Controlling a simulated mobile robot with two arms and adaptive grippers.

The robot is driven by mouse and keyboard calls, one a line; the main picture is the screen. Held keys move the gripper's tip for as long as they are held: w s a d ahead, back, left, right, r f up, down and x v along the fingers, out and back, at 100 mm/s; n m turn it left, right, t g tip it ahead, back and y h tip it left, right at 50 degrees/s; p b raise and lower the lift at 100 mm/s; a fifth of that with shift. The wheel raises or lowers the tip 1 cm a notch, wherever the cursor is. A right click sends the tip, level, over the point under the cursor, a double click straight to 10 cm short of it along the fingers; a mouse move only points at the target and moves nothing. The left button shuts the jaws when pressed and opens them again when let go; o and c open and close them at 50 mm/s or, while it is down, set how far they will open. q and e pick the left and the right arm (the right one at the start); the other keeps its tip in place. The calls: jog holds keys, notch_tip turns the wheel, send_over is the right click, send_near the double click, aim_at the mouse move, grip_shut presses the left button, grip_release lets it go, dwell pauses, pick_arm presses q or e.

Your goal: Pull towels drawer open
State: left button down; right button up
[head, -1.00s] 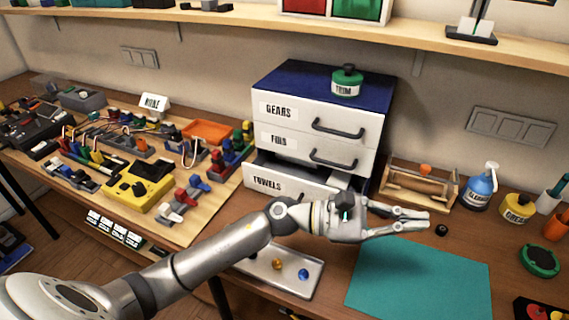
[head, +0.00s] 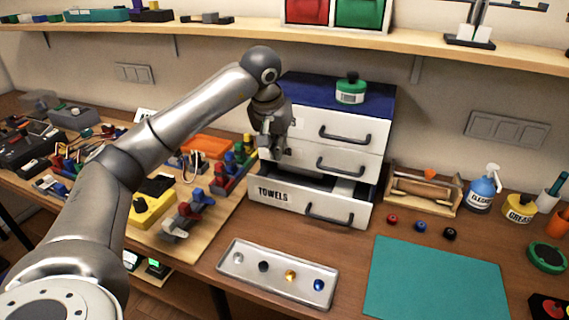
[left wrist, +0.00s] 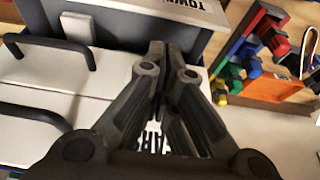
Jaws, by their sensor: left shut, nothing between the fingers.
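The TOWELS drawer (head: 290,205) is the bottom drawer of a white three-drawer cabinet with a blue top (head: 308,92). It stands partly open, and its dark inside shows behind the front panel. Its dark bar handle (head: 330,216) is free. My left gripper (head: 268,150) hangs in front of the cabinet's left side, above the TOWELS drawer, and hides the labels of the upper drawers. In the left wrist view its fingers (left wrist: 160,52) are together and empty, pointing toward the TOWELS drawer (left wrist: 190,10). My right gripper is not in view.
A green TRIM pot (head: 350,92) stands on the cabinet. A metal tray (head: 276,292) with small knobs and a teal mat (head: 436,282) lie in front. A wooden rack (head: 420,191) stands right; a yellow device (head: 152,212) and tool board lie left. A shelf (head: 300,45) runs above.

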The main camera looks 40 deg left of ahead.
pick_arm(q)
jog(key=p+x, duration=0.1)
jog(key=x, duration=0.8)
jog(key=shift+w+f, duration=0.15)
jog(key=shift+f, duration=0.15)
jog(key=shift+d, duration=0.1)
